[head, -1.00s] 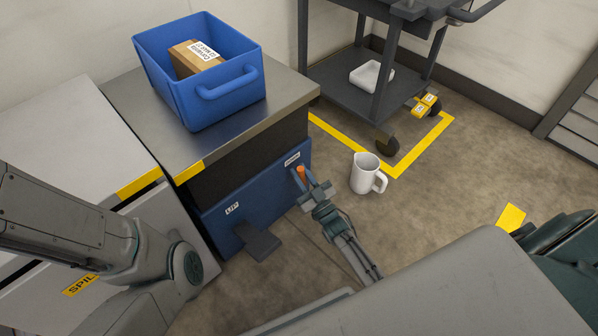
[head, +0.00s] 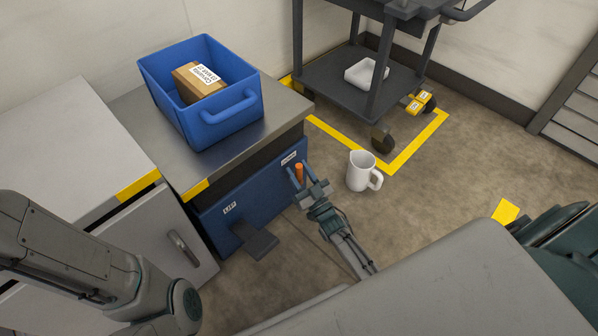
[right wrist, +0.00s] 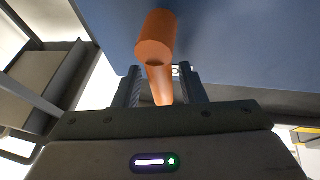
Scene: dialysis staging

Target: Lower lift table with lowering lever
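The lift table (head: 172,158) has a steel top with yellow-marked corners, a dark skirt and a blue base (head: 262,205). The lowering lever (head: 299,173) is a short orange handle near the base's right end, below a small label. My right gripper (head: 304,182) is at the lever, its fingers on either side. In the right wrist view the orange lever (right wrist: 158,80) stands between the fingers, which sit close along it. The far side of the grip is hidden. My left arm shows at lower left; its gripper is out of view.
A blue bin (head: 208,130) with a cardboard box (head: 193,87) stands on the table top. A dark pedal (head: 256,245) juts from the base. A white jug (head: 360,172) stands on the floor right of my gripper. A grey cart (head: 345,95) is behind; a grey cabinet stands left.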

